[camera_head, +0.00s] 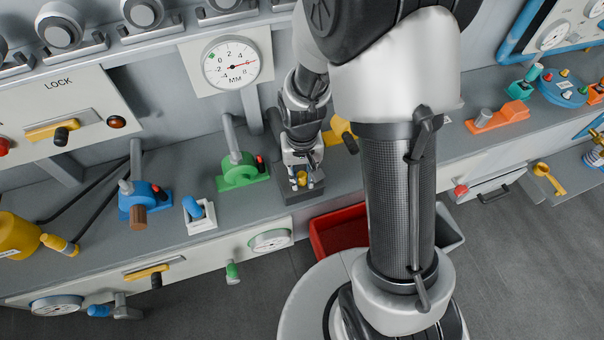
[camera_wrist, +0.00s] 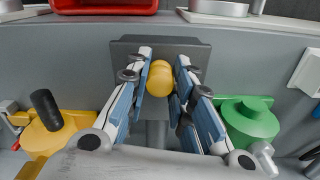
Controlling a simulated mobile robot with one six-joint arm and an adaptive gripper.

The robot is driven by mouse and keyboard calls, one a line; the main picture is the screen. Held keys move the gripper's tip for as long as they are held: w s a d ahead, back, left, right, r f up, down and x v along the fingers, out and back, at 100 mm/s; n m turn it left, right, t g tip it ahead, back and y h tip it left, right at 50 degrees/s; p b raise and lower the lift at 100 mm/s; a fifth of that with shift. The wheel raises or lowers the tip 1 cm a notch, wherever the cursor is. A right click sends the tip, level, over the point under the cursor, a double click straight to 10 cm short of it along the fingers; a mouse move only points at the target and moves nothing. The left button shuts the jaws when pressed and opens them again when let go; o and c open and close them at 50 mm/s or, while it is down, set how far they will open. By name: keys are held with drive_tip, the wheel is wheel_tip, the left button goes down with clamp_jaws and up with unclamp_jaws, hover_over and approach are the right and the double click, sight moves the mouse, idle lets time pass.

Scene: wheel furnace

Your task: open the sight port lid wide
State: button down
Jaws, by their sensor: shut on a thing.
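A dark grey block (camera_head: 283,199) stands on the grey bench, with a yellow knob (camera_head: 301,178) at it. I take this to be the sight port and its lid. In the wrist view the yellow knob (camera_wrist: 160,77) shows against a dark plate (camera_wrist: 125,49). My gripper (camera_head: 303,182) reaches down over the block. Its blue-padded fingers (camera_wrist: 163,88) stand on either side of the knob and are shut on it. The fingers and wrist hide part of the block, and whether the lid is raised cannot be told.
A green fixture (camera_head: 238,171) stands close left of the block, and a yellow one (camera_head: 344,134) close right behind it. A red bin (camera_head: 335,232) sits below the bench front. A round MM gauge (camera_head: 231,62) is on the wall behind. My arm hides the bench at the right.

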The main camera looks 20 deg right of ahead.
drive_tip(key=shift+w+r+g+p, duration=0.25)
drive_tip(key=shift+r+g+p, duration=0.3)
drive_tip(key=shift+p, duration=0.65)
drive_tip(key=shift+w+r+g+p, duration=0.25)
drive_tip(key=shift+r+g+p, duration=0.3)
drive_tip(key=shift+p, duration=0.65)
drive_tip(key=g+p, duration=0.1)
drive_tip(key=w+r+g+p, duration=0.1)
drive_tip(key=p, duration=0.1)
drive_tip(key=shift+w, duration=0.2)
drive_tip(key=shift+f, duration=0.1)
drive_tip(key=c, duration=1.6)
unclamp_jaws()
drive_tip(key=shift+o, duration=0.8)
drive_tip(key=shift+r, duration=0.2)
drive_tip(key=shift+o, duration=0.4)
wheel_tip(320, 180, up, 8)
drive_tip(key=shift+r, duration=0.8)
